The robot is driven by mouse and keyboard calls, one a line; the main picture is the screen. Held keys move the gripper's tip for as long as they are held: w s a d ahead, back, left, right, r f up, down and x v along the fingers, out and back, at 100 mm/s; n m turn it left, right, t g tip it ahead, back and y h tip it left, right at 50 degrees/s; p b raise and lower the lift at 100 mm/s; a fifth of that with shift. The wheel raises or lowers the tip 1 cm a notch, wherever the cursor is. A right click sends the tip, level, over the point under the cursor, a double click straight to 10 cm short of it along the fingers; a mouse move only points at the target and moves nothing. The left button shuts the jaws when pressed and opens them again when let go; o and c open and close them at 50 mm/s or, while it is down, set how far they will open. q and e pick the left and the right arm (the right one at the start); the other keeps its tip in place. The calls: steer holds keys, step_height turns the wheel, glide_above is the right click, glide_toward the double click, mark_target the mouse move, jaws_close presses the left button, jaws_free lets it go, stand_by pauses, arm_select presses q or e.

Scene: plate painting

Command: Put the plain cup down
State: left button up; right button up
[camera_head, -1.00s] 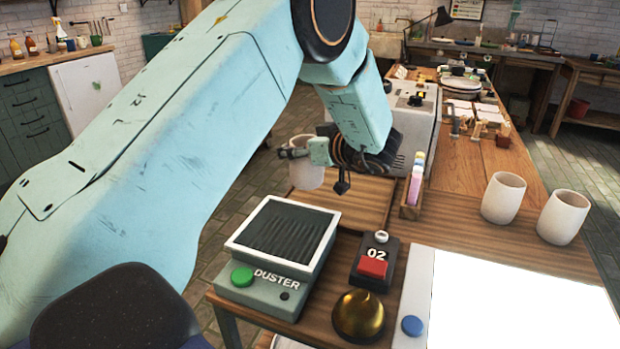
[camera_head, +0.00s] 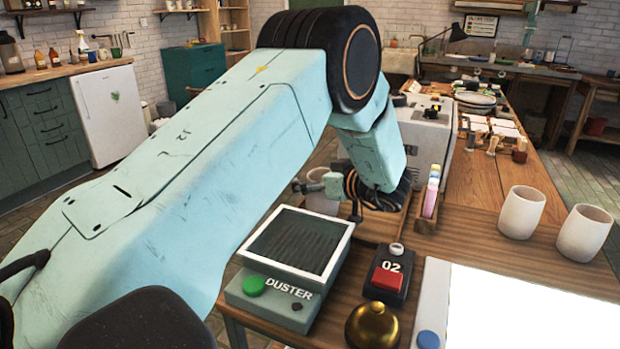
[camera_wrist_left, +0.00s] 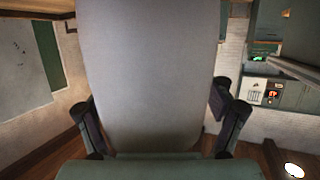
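The plain cup (camera_head: 322,204), off-white, is held in my left gripper (camera_head: 318,187) behind the duster, partly hidden by the duster and the gripper. In the left wrist view the cup (camera_wrist_left: 152,75) fills the middle, with a dark finger against each side. I cannot tell whether its base touches the wooden surface. My right gripper is not in view.
The duster (camera_head: 262,290) stands just in front of the cup. A box marked 02 (camera_head: 388,275), a brass bell (camera_head: 372,326) and a small upright holder (camera_head: 430,205) are nearby. Two pale cups (camera_head: 522,212) (camera_head: 585,233) stand to the right on the wooden table (camera_head: 490,185).

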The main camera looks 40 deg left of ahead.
arm_select(q)
steer(key=shift+o, duration=0.9)
steer(key=shift+w+f, duration=0.1)
steer(key=shift+w, duration=0.1)
steer(key=shift+s, duration=0.1)
steer(key=shift+d, duration=0.25)
steer(key=w+p+v, duration=0.1)
steer(key=p+v, duration=0.1)
steer(key=v, duration=0.9)
steer(key=shift+s+d+r, duration=0.2)
steer(key=shift+s+d, duration=0.1)
steer(key=shift+s, duration=0.15)
stand_by(0.3)
